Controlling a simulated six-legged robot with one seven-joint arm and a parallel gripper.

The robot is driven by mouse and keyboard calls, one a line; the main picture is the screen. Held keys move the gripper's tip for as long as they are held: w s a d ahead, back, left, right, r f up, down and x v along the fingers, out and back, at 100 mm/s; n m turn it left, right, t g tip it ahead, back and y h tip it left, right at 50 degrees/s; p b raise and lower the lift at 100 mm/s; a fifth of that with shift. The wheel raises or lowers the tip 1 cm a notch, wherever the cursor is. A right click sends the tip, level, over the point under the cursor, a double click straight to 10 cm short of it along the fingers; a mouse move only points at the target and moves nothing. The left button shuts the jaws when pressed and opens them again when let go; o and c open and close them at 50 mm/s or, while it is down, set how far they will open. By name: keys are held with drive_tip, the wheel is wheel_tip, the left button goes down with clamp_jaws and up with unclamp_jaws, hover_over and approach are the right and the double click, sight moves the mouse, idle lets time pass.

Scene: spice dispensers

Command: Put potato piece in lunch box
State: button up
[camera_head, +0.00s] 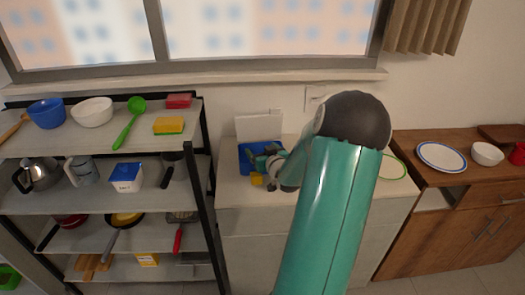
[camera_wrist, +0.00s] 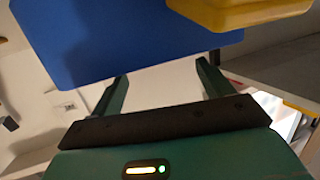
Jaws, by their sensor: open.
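A blue lunch box (camera_head: 246,153) with a raised white lid (camera_head: 258,125) sits on the white counter behind my arm. My gripper (camera_head: 263,164) is at the front of this box and partly hides it. In the wrist view my gripper (camera_wrist: 162,72) is open, with nothing seen between its fingers. A large blue surface (camera_wrist: 120,40), apparently the box, lies just beyond the fingertips. A small yellow piece (camera_head: 257,180) shows beside my gripper; a yellow object (camera_wrist: 240,14) also overlaps the blue in the wrist view. I cannot tell whether it is the potato piece.
A shelf (camera_head: 120,185) with bowls, a green ladle (camera_head: 131,120), a sponge (camera_head: 168,125) and pans stands at the left. A wooden cabinet (camera_head: 445,210) at the right bears a plate (camera_head: 441,157) and a white bowl (camera_head: 487,153). A green-rimmed plate (camera_head: 394,168) is partly hidden by my arm.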

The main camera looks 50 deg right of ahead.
drive_tip(key=shift+r, duration=0.25)
drive_tip(key=r+v, duration=0.1)
drive_tip(key=v, duration=1.1)
drive_tip(key=w+a+r+n+g+y, duration=0.15)
drive_tip(key=w+a+r, duration=0.25)
drive_tip(key=a, duration=0.5)
drive_tip(key=w+a+r+n+g+y, duration=0.1)
drive_tip(key=w+a+r+n+g, duration=0.2)
drive_tip(key=a, duration=0.6)
drive_tip(key=s+a+r+g+y, duration=0.1)
drive_tip(key=s+a+y, duration=0.1)
drive_tip(key=a, duration=0.6)
drive_tip(key=s+a+r+n+g+y, duration=0.1)
drive_tip(key=s+a+r, duration=0.1)
drive_tip(key=s+a, duration=0.3)
drive_tip(key=s+a+r+g+y, duration=0.1)
drive_tip(key=s+a, duration=0.3)
drive_tip(key=a, duration=0.7)
drive_tip(key=shift+a+r+n+y, duration=0.15)
drive_tip(key=shift+r+n+y, duration=0.25)
drive_tip(key=shift+y, duration=0.45)
drive_tip(key=shift+g, duration=0.25)
